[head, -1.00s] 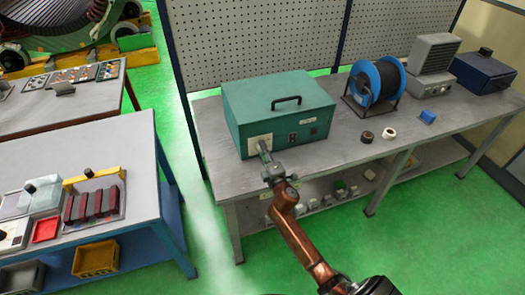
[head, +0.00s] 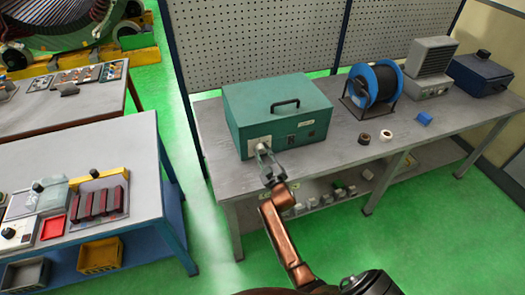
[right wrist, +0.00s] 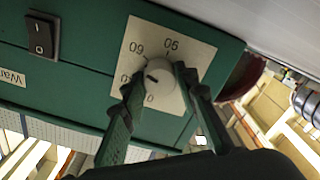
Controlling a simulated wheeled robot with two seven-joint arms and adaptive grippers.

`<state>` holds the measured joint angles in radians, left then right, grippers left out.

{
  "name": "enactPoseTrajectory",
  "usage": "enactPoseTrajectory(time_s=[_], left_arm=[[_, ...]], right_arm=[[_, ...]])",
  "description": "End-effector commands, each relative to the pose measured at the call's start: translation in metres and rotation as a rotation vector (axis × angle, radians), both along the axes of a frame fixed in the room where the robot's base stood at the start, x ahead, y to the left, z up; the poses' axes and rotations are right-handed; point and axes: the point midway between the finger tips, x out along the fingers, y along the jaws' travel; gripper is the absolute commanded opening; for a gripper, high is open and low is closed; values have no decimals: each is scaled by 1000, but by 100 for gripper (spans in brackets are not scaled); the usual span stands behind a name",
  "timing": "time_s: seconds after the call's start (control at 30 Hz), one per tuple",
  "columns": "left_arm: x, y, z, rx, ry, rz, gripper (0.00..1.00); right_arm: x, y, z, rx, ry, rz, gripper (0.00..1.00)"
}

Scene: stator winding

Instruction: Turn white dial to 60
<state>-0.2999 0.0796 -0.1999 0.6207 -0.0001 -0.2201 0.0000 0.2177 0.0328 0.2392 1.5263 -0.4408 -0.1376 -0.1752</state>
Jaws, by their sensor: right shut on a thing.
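The green box (head: 278,112) stands on the workbench. A cream scale plate on its front carries the white dial, seen up close in the right wrist view (right wrist: 160,88). The dial has a short dark mark on its left side in that view, and numbers stand around it upside down. My right gripper (head: 261,151) is at the plate, and its fingers close on the dial from both sides in the right wrist view (right wrist: 157,93). The fingers hide part of the scale. My left gripper is not in view.
A black rocker switch (right wrist: 41,36) is beside the plate on the box. Another table (head: 110,150) stands at left.

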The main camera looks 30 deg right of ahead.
Motion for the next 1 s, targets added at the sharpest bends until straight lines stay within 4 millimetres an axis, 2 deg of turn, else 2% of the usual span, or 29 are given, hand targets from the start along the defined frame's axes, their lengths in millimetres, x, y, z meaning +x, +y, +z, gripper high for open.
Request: enactPoseTrajectory(time_s=[0.4,0.97,1.0], left_arm=[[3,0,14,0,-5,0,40],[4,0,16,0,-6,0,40],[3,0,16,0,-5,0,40]], right_arm=[[-1,0,-2,198,-44,-1,4],[-1,-1,-3,231,-50,-2,4],[-1,-1,-3,231,-50,-2,29]])
